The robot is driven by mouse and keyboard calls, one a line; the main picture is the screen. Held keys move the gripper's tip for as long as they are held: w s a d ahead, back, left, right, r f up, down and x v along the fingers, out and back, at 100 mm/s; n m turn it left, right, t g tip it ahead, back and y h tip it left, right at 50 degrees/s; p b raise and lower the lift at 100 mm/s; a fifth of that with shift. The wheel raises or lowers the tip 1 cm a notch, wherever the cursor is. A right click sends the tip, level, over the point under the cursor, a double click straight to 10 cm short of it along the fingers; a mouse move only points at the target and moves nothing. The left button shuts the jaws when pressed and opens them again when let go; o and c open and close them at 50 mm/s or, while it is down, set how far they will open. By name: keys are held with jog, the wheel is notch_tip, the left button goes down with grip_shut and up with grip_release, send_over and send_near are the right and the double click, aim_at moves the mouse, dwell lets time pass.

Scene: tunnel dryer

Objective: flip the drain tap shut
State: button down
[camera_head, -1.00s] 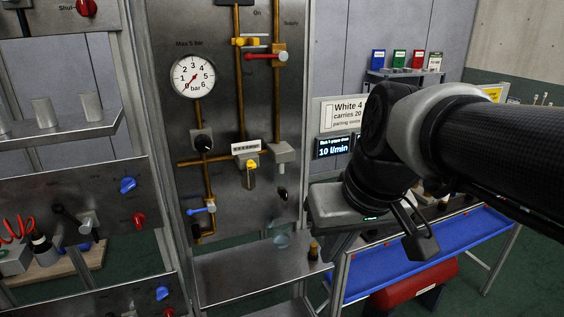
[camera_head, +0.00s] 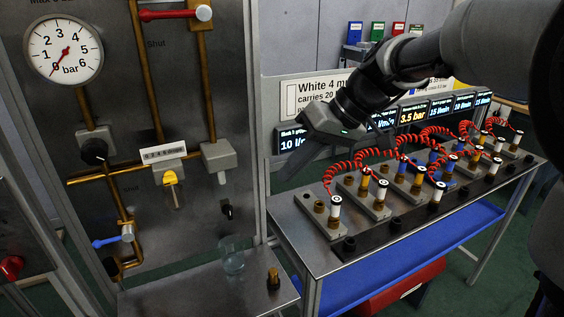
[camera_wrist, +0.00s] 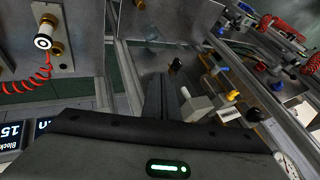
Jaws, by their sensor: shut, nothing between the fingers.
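A tap with a blue lever (camera_head: 108,240) sits low on the left brass pipe of the steel panel, the likely drain tap. Its lever lies about level, pointing left, and a "Shut" label is printed above it to the right. My gripper (camera_head: 287,170) is shut and empty, in front of the panel's right edge, well right of the blue lever and apart from it. Its dark fingers (camera_wrist: 158,98) also show in the wrist view, pointing toward the panel's ledge.
A glass (camera_head: 232,255) and a small brass fitting (camera_head: 273,279) stand on the ledge below the panel. A red lever (camera_head: 176,14) and a yellow-handled valve (camera_head: 171,180) jut from the panel. A bench (camera_head: 297,222) with red coiled hoses stands right.

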aim_at(229, 212)
jog(key=shift+w, duration=0.2)
jog(key=shift+a, duration=0.1)
jog(key=s+a+f, duration=0.1)
jog(key=a+f, duration=0.7)
jog(key=a, duration=0.1)
jog(key=shift+s+a, duration=0.15)
jog(key=shift+s, duration=0.05)
